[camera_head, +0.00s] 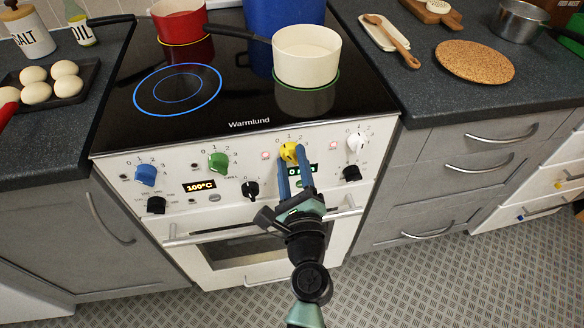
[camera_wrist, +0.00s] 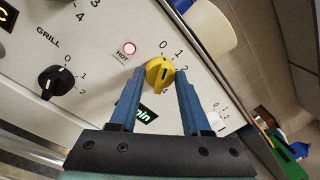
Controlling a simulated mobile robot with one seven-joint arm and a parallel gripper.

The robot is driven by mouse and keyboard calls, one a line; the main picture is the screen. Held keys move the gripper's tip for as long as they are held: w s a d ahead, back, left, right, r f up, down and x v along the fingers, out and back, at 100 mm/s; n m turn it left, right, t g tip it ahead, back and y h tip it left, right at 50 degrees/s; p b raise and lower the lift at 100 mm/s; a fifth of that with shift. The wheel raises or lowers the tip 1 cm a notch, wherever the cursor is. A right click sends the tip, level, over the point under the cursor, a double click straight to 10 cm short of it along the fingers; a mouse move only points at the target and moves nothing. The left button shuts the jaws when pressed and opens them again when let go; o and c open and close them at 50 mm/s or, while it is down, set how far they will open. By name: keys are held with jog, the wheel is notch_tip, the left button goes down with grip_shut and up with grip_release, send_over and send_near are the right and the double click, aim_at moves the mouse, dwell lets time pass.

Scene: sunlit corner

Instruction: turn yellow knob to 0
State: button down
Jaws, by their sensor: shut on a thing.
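The yellow knob (camera_head: 289,151) is on the white front panel of the stove (camera_head: 225,143), right of centre. In the wrist view the yellow knob (camera_wrist: 157,66) has a dark mark on its face, with the numbers 0, 1 and 2 printed around its upper and right side. I cannot tell for sure which number it points to. My gripper (camera_head: 292,160) reaches the panel from below. In the wrist view the blue fingers of my gripper (camera_wrist: 160,79) are shut on the knob, one on each side. They partly cover a green display below it.
A red light marked HOT (camera_wrist: 129,48) glows beside the knob. A black grill knob (camera_head: 250,190), green knob (camera_head: 218,162), blue knob (camera_head: 145,175) and white knob (camera_head: 357,142) share the panel. A cream pan (camera_head: 306,57) stands on the cooktop above. The oven handle (camera_head: 190,237) runs below.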

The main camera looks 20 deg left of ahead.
jog(key=shift+f+n+b, duration=0.1)
jog(key=shift+n+b, duration=0.45)
jog(key=shift+n, duration=0.25)
jog(key=shift+c, duration=1.8)
grip_release()
jog(key=b+v, duration=0.1)
jog(key=v, duration=1.2)
jog(key=shift+w+d, duration=0.1)
